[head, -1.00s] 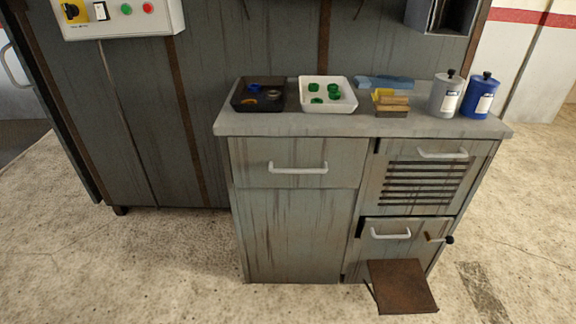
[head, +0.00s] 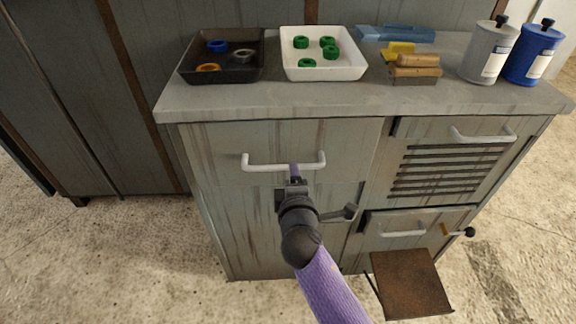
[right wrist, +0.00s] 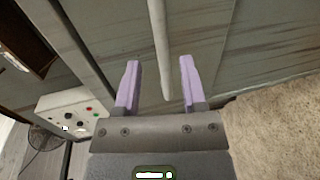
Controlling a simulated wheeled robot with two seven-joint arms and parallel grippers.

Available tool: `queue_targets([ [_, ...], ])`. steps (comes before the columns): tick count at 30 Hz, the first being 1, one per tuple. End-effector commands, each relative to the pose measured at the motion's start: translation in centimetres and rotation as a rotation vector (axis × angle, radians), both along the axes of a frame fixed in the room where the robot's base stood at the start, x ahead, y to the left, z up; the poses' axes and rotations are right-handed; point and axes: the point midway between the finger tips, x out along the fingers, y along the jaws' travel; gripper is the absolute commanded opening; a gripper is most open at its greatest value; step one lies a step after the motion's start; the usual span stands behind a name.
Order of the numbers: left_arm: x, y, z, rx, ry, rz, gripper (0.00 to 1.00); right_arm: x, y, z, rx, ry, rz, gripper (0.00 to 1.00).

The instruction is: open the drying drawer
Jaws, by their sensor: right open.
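The cabinet has a plain drawer (head: 220,145) at its upper left, closed, with a white bar handle (head: 262,167). At its upper right is a closed slotted front (head: 450,160) with its own white handle (head: 482,136). I cannot tell from markings which one is the drying drawer. My right gripper (head: 295,172) is open at the plain drawer's handle, right of its middle. In the right wrist view, the white bar (right wrist: 157,35) appears between the fingertips of the open right gripper (right wrist: 159,62). I cannot tell whether they touch it. My left gripper is not in view.
On the worktop (head: 270,100) stand a black tray (head: 222,75), a white tray (head: 325,73) with green rings, brushes (head: 415,66) and two bottles (head: 490,50). Below right, a small door (head: 400,222) has a latch, and a brown plate (head: 410,285) sticks out in front.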

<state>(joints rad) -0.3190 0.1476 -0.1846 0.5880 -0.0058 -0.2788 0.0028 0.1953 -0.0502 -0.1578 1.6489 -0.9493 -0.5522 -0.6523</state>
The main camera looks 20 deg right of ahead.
Motion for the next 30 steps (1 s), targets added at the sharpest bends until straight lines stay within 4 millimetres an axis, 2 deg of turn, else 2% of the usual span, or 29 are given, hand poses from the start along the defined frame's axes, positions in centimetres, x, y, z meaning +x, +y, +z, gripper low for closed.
queue_targets([
  [1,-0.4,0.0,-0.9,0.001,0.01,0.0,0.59,1.2,-0.3,-0.8,-0.002,0.001,0.0,0.53],
  [3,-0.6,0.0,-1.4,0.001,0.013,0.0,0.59,2.4,-0.7,-1.0,-0.003,0.002,0.001,0.53],
  [7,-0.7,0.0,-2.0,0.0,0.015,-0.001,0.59,4.0,-1.1,-1.3,0.0,0.003,0.0,0.53],
  [17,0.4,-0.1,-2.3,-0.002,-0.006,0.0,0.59,4.7,-1.4,-1.1,0.002,0.003,0.001,0.53],
  [20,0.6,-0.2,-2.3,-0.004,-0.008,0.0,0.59,4.7,-1.4,-1.2,0.002,0.003,0.001,0.36],
  [25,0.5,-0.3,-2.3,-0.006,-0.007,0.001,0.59,4.7,-1.3,-1.2,0.002,0.003,0.001,0.0],
  [30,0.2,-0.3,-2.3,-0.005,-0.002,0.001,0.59,4.7,-1.3,-1.2,0.002,0.003,0.001,0.0],
])
